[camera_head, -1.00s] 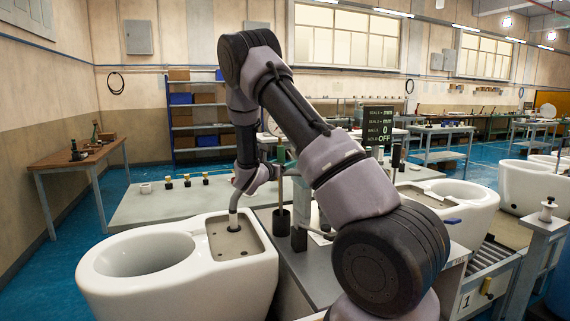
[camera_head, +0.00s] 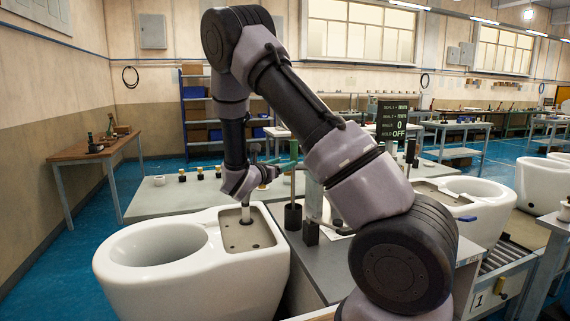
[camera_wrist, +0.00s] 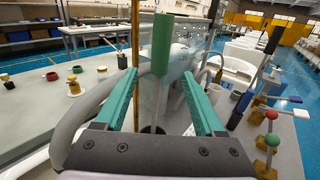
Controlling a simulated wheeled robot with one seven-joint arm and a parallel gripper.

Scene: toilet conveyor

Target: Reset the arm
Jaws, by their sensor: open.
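My gripper (camera_wrist: 162,97) has two green fingers spread apart with a gap between them. In the head view my gripper (camera_head: 284,164) is over the grey table, right of the near white toilet's tank ledge. A tool with a green handle (camera_wrist: 161,45) shows in the gap in the wrist view. It stands upright on a dark base (camera_head: 293,216) in the head view. I cannot tell whether a finger touches it. The near toilet (camera_head: 190,278) has an open bowl and a recessed plate with a hole. A grey hose-like rod stands at that hole.
A second toilet (camera_head: 478,188) is on the conveyor at right. A dark display (camera_head: 394,120) stands behind my arm. Several small yellow and dark pieces sit on the grey table (camera_head: 150,203). A wooden table (camera_head: 90,150) is far left. Blue floor is open at left.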

